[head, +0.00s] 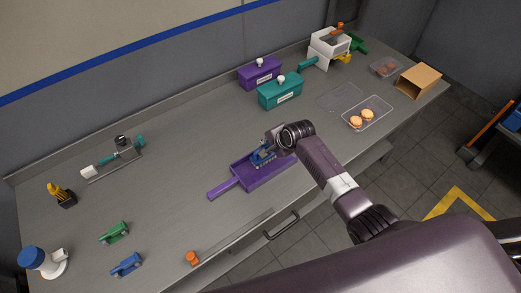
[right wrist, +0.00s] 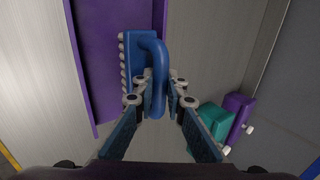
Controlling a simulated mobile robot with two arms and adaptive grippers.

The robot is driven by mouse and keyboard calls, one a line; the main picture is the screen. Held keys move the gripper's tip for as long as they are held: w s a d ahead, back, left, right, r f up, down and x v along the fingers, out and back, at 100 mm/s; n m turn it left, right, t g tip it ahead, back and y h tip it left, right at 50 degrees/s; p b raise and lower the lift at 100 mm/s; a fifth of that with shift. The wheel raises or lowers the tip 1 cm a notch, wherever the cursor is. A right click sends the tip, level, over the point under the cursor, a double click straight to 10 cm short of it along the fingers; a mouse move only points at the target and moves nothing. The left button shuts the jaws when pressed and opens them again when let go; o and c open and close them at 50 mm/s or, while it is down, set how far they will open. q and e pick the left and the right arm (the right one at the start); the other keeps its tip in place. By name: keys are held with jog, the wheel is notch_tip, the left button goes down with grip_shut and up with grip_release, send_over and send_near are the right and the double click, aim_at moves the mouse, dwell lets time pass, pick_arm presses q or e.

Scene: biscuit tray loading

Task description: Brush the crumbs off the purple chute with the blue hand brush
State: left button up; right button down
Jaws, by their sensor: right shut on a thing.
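The purple chute (head: 252,179) lies on the grey table near its front edge, its handle pointing left. It also shows in the right wrist view (right wrist: 92,70). The blue hand brush (right wrist: 133,50) is in my right gripper (right wrist: 160,92), whose fingers are shut on its looped handle. In the head view, the brush (head: 262,160) is over the back edge of the chute, and its pale bristles face the chute in the wrist view. I cannot tell whether bristles touch the chute. No crumbs can be made out. My left gripper is not in view.
A teal box (head: 280,92) and a purple box (head: 260,72) stand behind the chute. A clear tray with biscuits (head: 366,114) and a cardboard box (head: 418,80) are at right. Green (head: 113,232) and blue (head: 126,264) tools lie at front left.

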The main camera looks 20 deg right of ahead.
jog(key=shift+w+d+f, duration=0.1)
jog(key=shift+w+d, duration=0.15)
jog(key=shift+d, duration=0.55)
jog(key=shift+w+d+r, duration=0.1)
jog(key=shift+w+d, duration=0.15)
jog(key=shift+d, duration=0.55)
jog(key=shift+w+d+f, duration=0.1)
jog(key=shift+w+d, duration=0.15)
jog(key=shift+d, duration=0.55)
jog(key=shift+r, duration=0.2)
jog(key=shift+s+a+p, duration=0.25)
jog(key=shift+a+p, duration=0.3)
jog(key=shift+a, duration=0.4)
jog(key=shift+s+a+f, duration=0.1)
jog(key=shift+s+a, duration=0.15)
jog(key=shift+a, duration=0.45)
jog(key=shift+s+a, duration=0.2)
jog(key=shift+a, duration=0.45)
jog(key=shift+s+a+f, duration=0.1)
jog(key=shift+s+a, duration=0.25)
jog(key=shift+a, duration=0.45)
jog(key=shift+s+a+f, duration=0.1)
jog(key=shift+s+a, duration=0.25)
jog(key=shift+a, duration=0.45)
jog(key=shift+w+r, duration=0.15)
jog(key=shift+r, duration=3.15)
